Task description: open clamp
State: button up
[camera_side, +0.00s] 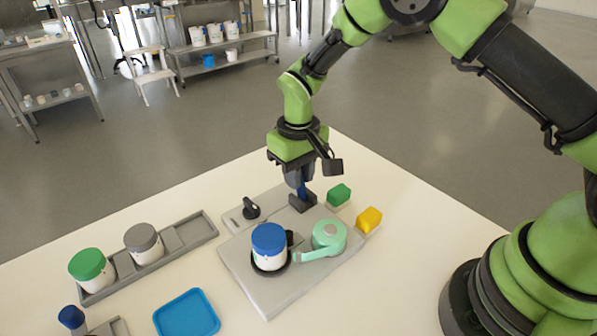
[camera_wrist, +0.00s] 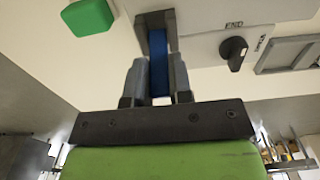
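My gripper (camera_wrist: 158,66) points down at the far end of the grey work plate (camera_side: 270,297). Its two fingers stand on either side of an upright blue piece (camera_wrist: 158,48), which also shows in the side view (camera_side: 302,188). I cannot tell whether the fingers press on it. The blue piece rises from a dark bracket (camera_side: 303,203). No part is clearly marked as the clamp. A white jar with a blue lid (camera_side: 269,240) stands in a dark ring on the plate, with a small black part beside it.
A mint-green round part with an arm (camera_side: 329,235) is right of the jar. A black knob (camera_side: 251,208) sits left of the bracket. Green (camera_side: 339,194) and yellow (camera_side: 369,219) blocks stand right. A tray (camera_side: 199,225) holds two jars; a blue tray (camera_side: 187,314) is in front.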

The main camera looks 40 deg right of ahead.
grip_shut()
jog(key=shift+s+d+t, duration=0.15)
jog(key=shift+s+t, duration=0.4)
jog(key=shift+t, duration=0.65)
jog(key=shift+s+r+t, duration=0.1)
jog(key=shift+s+t, duration=0.05)
jog(key=shift+t, duration=0.15)
jog(key=o, duration=0.8)
grip_release()
jog(key=v, duration=1)
